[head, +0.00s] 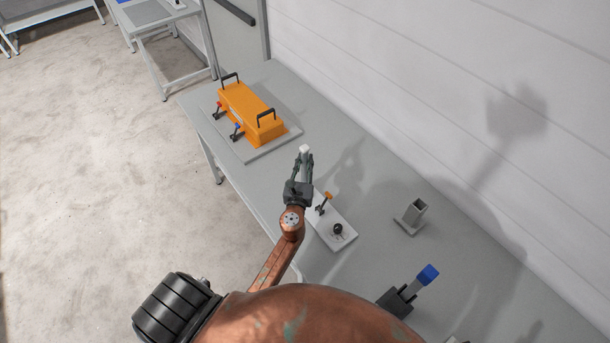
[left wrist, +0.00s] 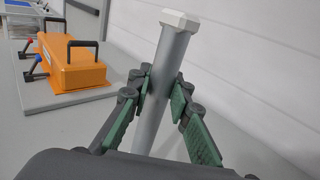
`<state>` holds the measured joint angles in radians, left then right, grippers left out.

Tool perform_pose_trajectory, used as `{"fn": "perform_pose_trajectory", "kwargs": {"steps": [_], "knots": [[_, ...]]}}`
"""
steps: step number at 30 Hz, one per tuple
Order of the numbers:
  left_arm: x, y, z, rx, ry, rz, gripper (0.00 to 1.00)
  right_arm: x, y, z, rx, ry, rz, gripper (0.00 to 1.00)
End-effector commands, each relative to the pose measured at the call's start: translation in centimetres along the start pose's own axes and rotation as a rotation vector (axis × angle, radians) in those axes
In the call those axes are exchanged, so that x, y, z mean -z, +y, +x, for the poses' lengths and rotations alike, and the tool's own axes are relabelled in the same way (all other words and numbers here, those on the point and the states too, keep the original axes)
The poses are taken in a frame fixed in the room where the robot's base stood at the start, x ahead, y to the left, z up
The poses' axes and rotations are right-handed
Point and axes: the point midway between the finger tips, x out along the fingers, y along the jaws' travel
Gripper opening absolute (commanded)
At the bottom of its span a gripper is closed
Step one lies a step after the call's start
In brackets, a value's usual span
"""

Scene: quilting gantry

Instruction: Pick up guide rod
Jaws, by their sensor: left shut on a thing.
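The guide rod is a grey round bar with a white faceted cap. In the left wrist view the guide rod (left wrist: 172,58) stands nearly upright between the green-padded fingers of my left gripper (left wrist: 163,84), with its cap above the fingertips. Its lower end is hidden behind the gripper body. In the head view my left gripper (head: 304,160) is over the bench, shut on the rod, and only the white cap of the guide rod (head: 305,149) shows clearly beyond the fingers. My right gripper is not in view.
An orange box with black handles (head: 247,112) sits on a grey plate on the bench (head: 375,185). A pale plate (head: 322,232) with an orange-topped lever and a black knob lies near my left gripper. A square grey socket (head: 416,213) and a blue-tipped item (head: 427,274) stand to the right.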

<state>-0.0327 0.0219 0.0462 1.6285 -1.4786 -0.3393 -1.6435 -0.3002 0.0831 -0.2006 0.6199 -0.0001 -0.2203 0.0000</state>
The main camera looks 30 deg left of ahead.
Motion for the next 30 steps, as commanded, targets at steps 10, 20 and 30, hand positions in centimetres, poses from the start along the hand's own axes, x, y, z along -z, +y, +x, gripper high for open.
{"fn": "perform_pose_trajectory", "kwargs": {"steps": [10,20,30], "knots": [[-0.6,0.0,0.0,0.0,-0.002,-0.001,0.0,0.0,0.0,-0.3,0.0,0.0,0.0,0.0],[-6.8,-0.1,0.0,0.002,-0.006,-0.001,0.0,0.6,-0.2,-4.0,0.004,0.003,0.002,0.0],[-10.1,0.0,0.0,0.001,-0.002,0.0,0.0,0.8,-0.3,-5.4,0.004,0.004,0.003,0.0]]}}
